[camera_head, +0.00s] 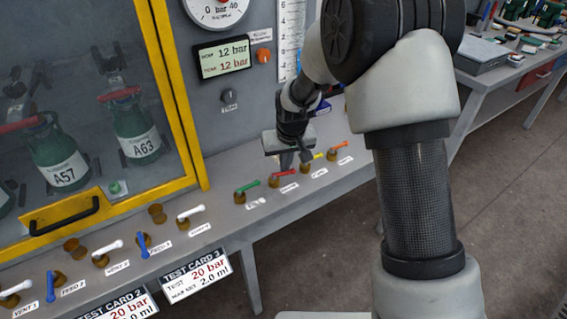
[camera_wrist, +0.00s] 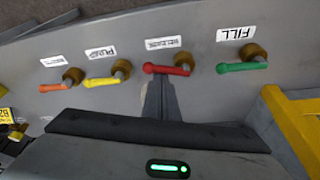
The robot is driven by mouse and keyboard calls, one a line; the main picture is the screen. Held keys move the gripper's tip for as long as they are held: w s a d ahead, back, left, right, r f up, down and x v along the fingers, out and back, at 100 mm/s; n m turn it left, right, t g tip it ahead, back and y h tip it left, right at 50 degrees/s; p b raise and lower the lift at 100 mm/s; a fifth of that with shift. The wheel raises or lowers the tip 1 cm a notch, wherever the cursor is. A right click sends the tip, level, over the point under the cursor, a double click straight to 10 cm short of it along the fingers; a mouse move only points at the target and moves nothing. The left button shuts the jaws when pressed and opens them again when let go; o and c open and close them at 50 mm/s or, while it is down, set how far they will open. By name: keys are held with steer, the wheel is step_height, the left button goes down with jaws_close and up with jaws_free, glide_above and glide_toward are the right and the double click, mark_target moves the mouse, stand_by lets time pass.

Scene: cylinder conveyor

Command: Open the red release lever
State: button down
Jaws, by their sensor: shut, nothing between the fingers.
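The red release lever shows in the wrist view (camera_wrist: 167,69) as a red handle on a brass valve body, lying sideways along the panel. It also shows in the head view (camera_head: 283,174), between the green and yellow levers. My gripper is shut and empty; its fingertips show in the wrist view (camera_wrist: 160,84), just at the red handle's edge. Whether they touch it I cannot tell. In the head view my gripper (camera_head: 287,160) hangs just above and behind the red lever.
The green FILL lever (camera_wrist: 242,67), yellow lever (camera_wrist: 102,82) and orange lever (camera_wrist: 54,87) stand close beside the red one. A yellow-framed cabinet (camera_head: 174,90) is at the left. Blue and white levers (camera_head: 142,244) line the shelf further left.

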steer(key=m, duration=0.1)
steer(key=s+m+h, duration=0.1)
steer(key=m, duration=0.1)
steer(key=shift+s+d+m, duration=0.15)
steer(key=shift+d+m, duration=0.05)
steer(key=shift+m, duration=0.1)
steer(key=m+p, duration=0.1)
steer(key=s+m+h+p, duration=0.1)
steer(key=m, duration=0.1)
steer(key=shift+s+d+r+m, duration=0.1)
steer(key=shift+m, duration=0.2)
steer(key=m, duration=0.1)
steer(key=m+h+p, duration=0.1)
steer(key=shift+s+m, duration=0.4)
steer(key=m, duration=0.1)
steer(key=m+p, duration=0.1)
steer(key=s+m+g+p, duration=0.1)
steer(key=shift+a+h, duration=0.3)
steer(key=shift+h, duration=0.1)
steer(key=shift+s, duration=0.15)
steer(key=shift+s+a, duration=0.1)
